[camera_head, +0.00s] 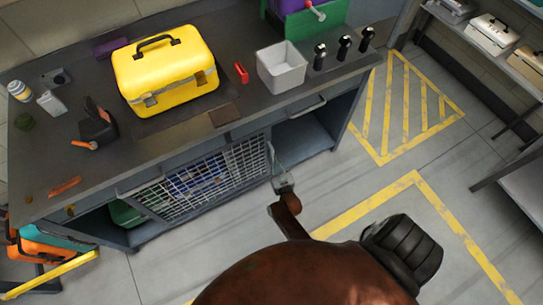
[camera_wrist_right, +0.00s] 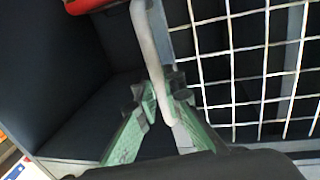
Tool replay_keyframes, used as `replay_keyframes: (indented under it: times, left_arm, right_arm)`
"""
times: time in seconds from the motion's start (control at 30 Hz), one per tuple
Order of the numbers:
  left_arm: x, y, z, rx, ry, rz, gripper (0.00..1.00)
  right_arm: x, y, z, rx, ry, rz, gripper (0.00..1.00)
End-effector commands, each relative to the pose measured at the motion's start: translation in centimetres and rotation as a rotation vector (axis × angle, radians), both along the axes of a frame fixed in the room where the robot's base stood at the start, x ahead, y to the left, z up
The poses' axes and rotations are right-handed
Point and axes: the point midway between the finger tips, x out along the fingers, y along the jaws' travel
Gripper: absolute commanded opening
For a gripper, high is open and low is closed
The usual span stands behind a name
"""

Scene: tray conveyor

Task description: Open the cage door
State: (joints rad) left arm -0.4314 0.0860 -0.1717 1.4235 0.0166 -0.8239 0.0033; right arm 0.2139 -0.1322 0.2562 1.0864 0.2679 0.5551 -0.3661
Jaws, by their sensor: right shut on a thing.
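The cage door (camera_head: 247,160) is a pale wire mesh panel on the front of the dark workbench, and it looks roughly flush with it. Its mesh also shows at the right of the right wrist view (camera_wrist_right: 262,50). The upright bar handle (camera_head: 271,155) is at the door's right edge and runs down between my fingers in the wrist view (camera_wrist_right: 152,55). My right gripper (camera_head: 284,186) is shut on the lower part of this handle, with green fingertips on both sides (camera_wrist_right: 165,100). My left gripper is not in view.
On the bench top (camera_head: 190,128) stand a yellow toolbox (camera_head: 165,75), a white bin (camera_head: 281,68) and several small tools. An open shelf space (camera_head: 305,135) lies right of the door. The grey floor (camera_head: 345,185) with yellow lines is clear before the bench.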

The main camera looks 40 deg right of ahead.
Motion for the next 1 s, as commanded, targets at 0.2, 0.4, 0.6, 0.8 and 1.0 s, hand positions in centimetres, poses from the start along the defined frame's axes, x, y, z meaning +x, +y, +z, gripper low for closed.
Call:
replay_keyframes:
  times: [0.2, 0.4, 0.6, 0.8, 1.0]
  left_arm:
    - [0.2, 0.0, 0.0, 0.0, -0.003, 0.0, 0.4]
    - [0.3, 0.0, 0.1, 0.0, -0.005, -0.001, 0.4]
    - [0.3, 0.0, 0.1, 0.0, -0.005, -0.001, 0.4]
    - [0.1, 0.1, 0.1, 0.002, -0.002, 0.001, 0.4]
    - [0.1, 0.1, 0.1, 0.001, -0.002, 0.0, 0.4]
  right_arm:
    - [0.0, 0.0, 0.0, 0.001, 0.0, 0.0, 0.0]
    - [0.0, 0.1, 0.0, 0.0, 0.0, 0.001, 0.22]
    - [0.1, 0.2, 0.0, 0.0, -0.001, 0.003, 0.26]
    - [-0.2, 0.3, 0.0, 0.0, 0.0, 0.003, 0.26]
    - [-2.4, 1.1, -0.1, 0.001, 0.002, 0.002, 0.26]
